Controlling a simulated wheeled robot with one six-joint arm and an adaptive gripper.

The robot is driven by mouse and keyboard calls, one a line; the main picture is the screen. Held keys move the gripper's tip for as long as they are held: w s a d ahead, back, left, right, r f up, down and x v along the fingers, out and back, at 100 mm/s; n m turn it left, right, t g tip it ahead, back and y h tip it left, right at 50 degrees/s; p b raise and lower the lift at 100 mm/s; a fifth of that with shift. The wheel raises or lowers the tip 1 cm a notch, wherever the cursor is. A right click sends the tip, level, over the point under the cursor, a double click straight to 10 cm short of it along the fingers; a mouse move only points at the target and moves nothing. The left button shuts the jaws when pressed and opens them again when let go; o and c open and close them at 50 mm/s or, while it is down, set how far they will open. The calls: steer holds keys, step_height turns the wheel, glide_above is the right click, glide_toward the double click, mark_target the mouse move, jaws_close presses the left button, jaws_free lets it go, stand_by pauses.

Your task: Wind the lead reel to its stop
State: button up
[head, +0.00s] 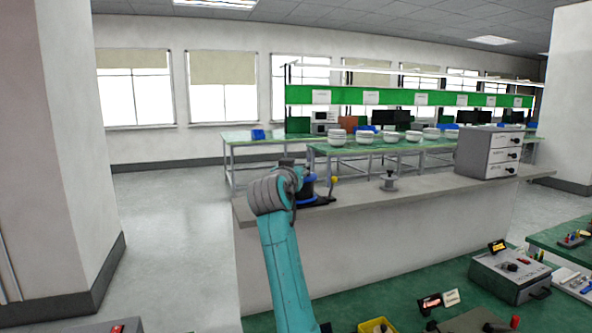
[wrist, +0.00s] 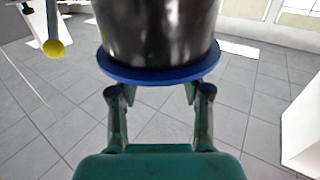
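The lead reel (head: 309,191), dark with a blue flange, stands on the near end of the grey counter, partly hidden behind my arm. In the wrist view its dark drum (wrist: 158,30) and blue flange (wrist: 160,74) fill the top middle. A yellow knob (wrist: 54,48) on a pale post is at the upper left; it also shows right of the reel in the head view (head: 335,179). My gripper (wrist: 160,96) has its fingers spread, with floor visible between them.
The grey counter (head: 435,189) carries a small grey spool-shaped stand (head: 389,183) and a drawer cabinet (head: 490,152). A green bench with an instrument box (head: 510,274) and a yellow bin (head: 377,325) is in front. A wall pillar (head: 75,150) is left; floor between is clear.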

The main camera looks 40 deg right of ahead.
steer(key=shift+s+a, duration=0.1)
steer(key=v, duration=1.1)
steer(key=shift+s+a, duration=0.25)
steer(key=shift+a, duration=0.05)
steer(key=shift+o, duration=0.2)
